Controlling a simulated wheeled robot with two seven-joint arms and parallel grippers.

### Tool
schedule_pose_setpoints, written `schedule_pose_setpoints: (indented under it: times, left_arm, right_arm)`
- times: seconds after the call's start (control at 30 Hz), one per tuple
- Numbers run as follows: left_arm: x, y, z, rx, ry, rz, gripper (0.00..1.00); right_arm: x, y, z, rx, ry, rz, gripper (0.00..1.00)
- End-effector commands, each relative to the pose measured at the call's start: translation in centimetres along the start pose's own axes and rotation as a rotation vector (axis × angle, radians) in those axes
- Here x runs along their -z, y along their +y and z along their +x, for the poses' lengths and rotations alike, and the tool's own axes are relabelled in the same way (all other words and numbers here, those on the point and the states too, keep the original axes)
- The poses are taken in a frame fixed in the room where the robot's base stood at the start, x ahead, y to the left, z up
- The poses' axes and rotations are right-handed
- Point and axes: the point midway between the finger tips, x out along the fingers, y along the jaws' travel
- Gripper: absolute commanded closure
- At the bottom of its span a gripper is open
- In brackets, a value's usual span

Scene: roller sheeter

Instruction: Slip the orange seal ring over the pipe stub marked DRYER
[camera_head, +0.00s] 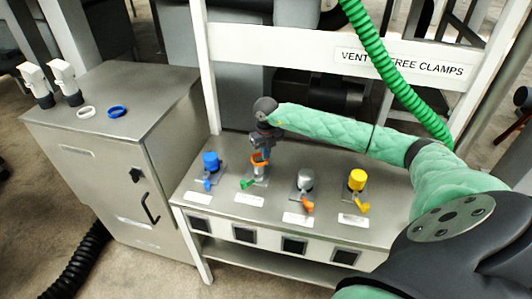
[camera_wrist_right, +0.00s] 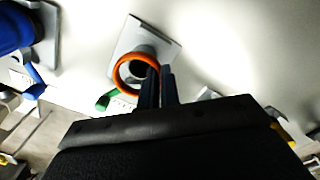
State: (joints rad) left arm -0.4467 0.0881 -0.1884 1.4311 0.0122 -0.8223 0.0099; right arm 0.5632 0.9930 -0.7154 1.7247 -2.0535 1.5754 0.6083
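The orange seal ring (camera_head: 260,160) is at the second stub from the left, the one with a green lever (camera_head: 247,184). In the right wrist view the ring (camera_wrist_right: 121,73) appears around the dark mouth of the stub (camera_wrist_right: 142,62); I cannot tell its height against the stub. My right gripper (camera_head: 262,148) points down from above, its two dark fingers (camera_wrist_right: 159,74) closed on the ring's near right edge. The label plate (camera_head: 250,199) before this stub is too small to read, so I cannot tell which stub is DRYER. My left gripper is not in view.
Blue (camera_head: 211,162), silver (camera_head: 305,181) and yellow (camera_head: 357,180) stubs stand on the same bench (camera_head: 330,165). A white ring (camera_head: 86,112) and a blue ring (camera_head: 117,112) lie on the cabinet (camera_head: 140,88) at left. A green hose (camera_head: 385,65) hangs behind my right arm.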

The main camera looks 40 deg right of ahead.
Motion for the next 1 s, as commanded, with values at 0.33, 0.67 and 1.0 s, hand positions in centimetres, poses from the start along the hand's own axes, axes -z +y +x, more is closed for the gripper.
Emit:
schedule_pose_setpoints:
  times: [0.33,0.67,1.0]
  left_arm:
    - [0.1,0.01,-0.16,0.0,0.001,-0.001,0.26]
    - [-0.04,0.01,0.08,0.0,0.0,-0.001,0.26]
    - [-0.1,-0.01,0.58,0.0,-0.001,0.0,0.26]
  right_arm:
    - [-0.01,-0.01,0.03,0.0,0.0,0.0,1.0]
    - [-0.01,-0.02,0.14,0.0,0.0,0.0,1.0]
    - [0.0,-0.03,0.18,0.001,0.0,0.0,1.0]
